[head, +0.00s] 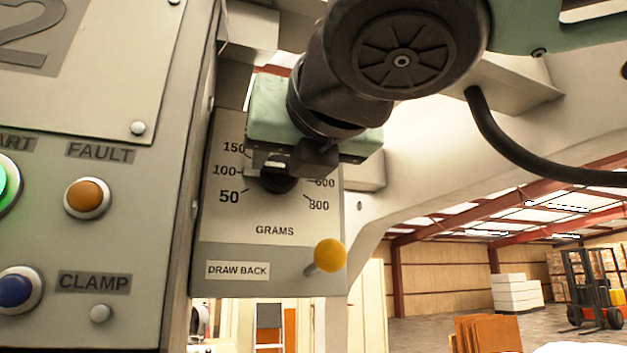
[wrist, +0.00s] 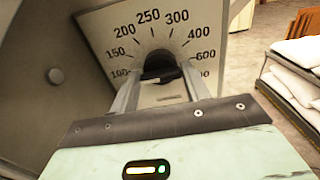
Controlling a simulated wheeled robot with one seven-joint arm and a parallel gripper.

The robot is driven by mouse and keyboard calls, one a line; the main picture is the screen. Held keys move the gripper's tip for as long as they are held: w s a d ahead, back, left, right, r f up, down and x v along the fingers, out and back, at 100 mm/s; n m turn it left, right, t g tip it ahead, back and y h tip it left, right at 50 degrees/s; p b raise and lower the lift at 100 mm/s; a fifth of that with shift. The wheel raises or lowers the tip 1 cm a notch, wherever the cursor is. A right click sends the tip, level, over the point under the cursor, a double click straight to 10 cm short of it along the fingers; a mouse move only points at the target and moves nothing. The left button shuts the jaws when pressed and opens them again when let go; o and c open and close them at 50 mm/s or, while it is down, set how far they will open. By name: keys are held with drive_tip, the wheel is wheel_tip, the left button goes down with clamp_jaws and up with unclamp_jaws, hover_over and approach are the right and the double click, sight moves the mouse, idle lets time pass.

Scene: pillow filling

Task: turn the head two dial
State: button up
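The head two dial is a black knob (head: 277,181) on a pale scale plate (head: 262,214) marked GRAMS, with numbers from 50 up to 800. In the wrist view the knob (wrist: 158,66) sits below the 250 mark. My gripper (head: 283,168) is right at the dial in the head view and hides the upper part of the scale. In the wrist view its two fingers (wrist: 163,80) stand well apart, one on each side of the knob. Any contact between fingertips and knob is too small to make out. The knob's pointer direction is not clear.
A yellow ball-ended lever (head: 330,255) sticks out below the dial, beside a DRAW BACK label (head: 238,270). A control panel (head: 120,240) with orange, blue and green buttons stands close at the left. A machine frame (head: 430,175) lies close on the right.

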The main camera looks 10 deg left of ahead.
drive_tip(key=shift+f+m+b, duration=0.1)
drive_tip(key=shift+m+b, duration=0.2)
drive_tip(key=shift+b, duration=0.05)
drive_tip(key=m+b, duration=0.2)
drive_tip(key=shift+f+m, duration=0.1)
drive_tip(key=shift+m, duration=0.3)
drive_tip(key=m+b, duration=0.4)
drive_tip(key=m, duration=0.1)
drive_tip(key=shift+d, duration=0.1)
drive_tip(key=m+b, duration=0.4)
drive_tip(key=m, duration=0.5)
drive_tip(key=shift+w, duration=0.1)
drive_tip(key=o, duration=1)
drive_tip(key=shift+d, duration=0.1)
